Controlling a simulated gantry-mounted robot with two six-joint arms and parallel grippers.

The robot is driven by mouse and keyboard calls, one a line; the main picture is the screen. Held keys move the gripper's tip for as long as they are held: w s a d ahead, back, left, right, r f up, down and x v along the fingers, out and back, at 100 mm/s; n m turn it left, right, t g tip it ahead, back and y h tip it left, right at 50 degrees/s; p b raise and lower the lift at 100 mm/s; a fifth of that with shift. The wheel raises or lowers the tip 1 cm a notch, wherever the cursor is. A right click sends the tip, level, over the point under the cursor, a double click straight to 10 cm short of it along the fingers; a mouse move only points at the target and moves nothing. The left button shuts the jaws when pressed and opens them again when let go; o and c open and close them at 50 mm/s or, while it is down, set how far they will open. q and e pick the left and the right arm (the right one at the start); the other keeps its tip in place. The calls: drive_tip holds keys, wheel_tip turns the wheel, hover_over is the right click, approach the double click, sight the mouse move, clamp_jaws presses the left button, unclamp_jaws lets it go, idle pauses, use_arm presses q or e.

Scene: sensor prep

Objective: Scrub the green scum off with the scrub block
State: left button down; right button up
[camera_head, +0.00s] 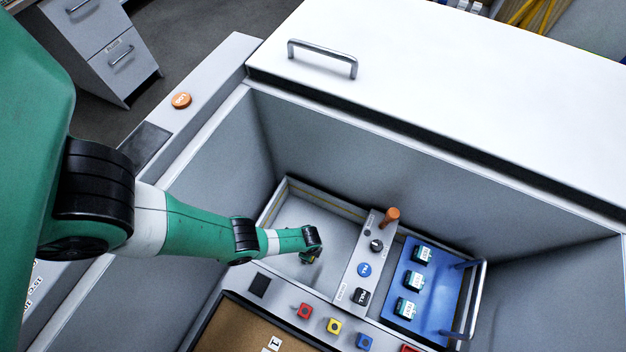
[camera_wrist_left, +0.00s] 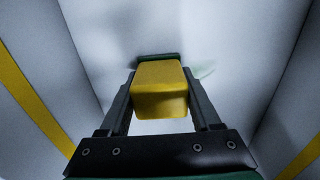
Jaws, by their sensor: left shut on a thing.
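My left gripper (camera_head: 312,250) reaches down into the grey-white basin (camera_head: 285,215) in the head view. In the left wrist view my left gripper (camera_wrist_left: 160,88) is shut on the yellow scrub block (camera_wrist_left: 160,100), one finger on each side. A dark green layer (camera_wrist_left: 158,57) shows at the block's far end, at or close to the basin's pale bottom; I cannot tell if it touches. A faint green smear of scum (camera_wrist_left: 205,72) shows just right of the block. Any scum under the block is hidden. My right gripper is in neither view.
The basin walls carry a yellow stripe (camera_wrist_left: 35,105). Right of the basin, a panel has an orange knob (camera_head: 391,215). Beyond is a blue tray (camera_head: 437,285) with several small labelled units and a metal handle. Coloured buttons (camera_head: 334,326) line the front ledge.

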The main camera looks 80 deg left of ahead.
use_arm(q)
drive_tip(key=shift+s+d, duration=0.5)
drive_tip(key=shift+s, duration=0.15)
drive_tip(key=shift+w, duration=0.1)
drive_tip(key=shift+w+a+r, duration=0.1)
drive_tip(key=shift+w, duration=0.1)
drive_tip(key=shift+w, duration=0.1)
drive_tip(key=shift+w+a+b, duration=0.55)
drive_tip(key=shift+w+a, duration=0.35)
drive_tip(key=shift+a, duration=0.2)
drive_tip(key=shift+w+a, duration=0.15)
drive_tip(key=shift+a, duration=0.05)
